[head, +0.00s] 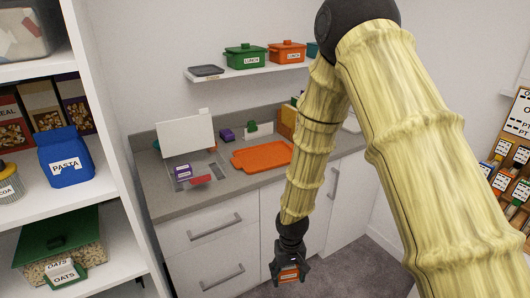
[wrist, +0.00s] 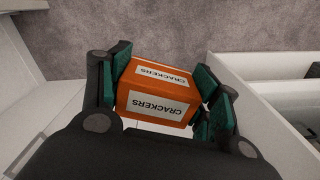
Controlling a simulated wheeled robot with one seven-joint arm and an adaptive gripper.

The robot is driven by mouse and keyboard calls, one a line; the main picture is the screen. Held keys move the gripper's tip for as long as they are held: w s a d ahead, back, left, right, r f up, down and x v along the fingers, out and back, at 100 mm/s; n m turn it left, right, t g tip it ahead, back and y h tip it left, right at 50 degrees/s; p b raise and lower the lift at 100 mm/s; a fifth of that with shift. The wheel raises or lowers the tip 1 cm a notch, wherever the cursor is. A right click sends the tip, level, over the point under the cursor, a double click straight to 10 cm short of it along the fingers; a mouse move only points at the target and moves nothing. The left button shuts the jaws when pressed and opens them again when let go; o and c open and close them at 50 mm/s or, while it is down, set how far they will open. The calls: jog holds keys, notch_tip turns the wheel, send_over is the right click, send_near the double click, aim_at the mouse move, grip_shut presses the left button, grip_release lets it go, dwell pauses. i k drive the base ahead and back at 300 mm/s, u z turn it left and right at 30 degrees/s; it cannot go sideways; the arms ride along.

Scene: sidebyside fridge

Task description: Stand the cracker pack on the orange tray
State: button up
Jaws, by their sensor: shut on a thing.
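The cracker pack (wrist: 154,91) is a small orange box with white labels reading CRACKERS. My gripper (wrist: 163,92) is shut on it, with green-padded fingers on its two sides. In the head view my gripper (head: 290,272) hangs low in front of the white drawers, with the pack (head: 289,275) showing orange between the fingers. The orange tray (head: 262,156) lies flat on the grey counter, above and left of my gripper in the picture. The part of the tray I see is empty. My arm hides some of the counter to its right.
A clear box with a raised white lid (head: 186,136) stands left of the tray, with a purple pack inside. A wall shelf (head: 245,73) holds green and orange lunch boxes. Tall white shelving (head: 112,190) stands at the left. Drawers (head: 212,238) face me below the counter.

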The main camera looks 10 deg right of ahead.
aim_at(259, 159)
jog(key=i, duration=1.2)
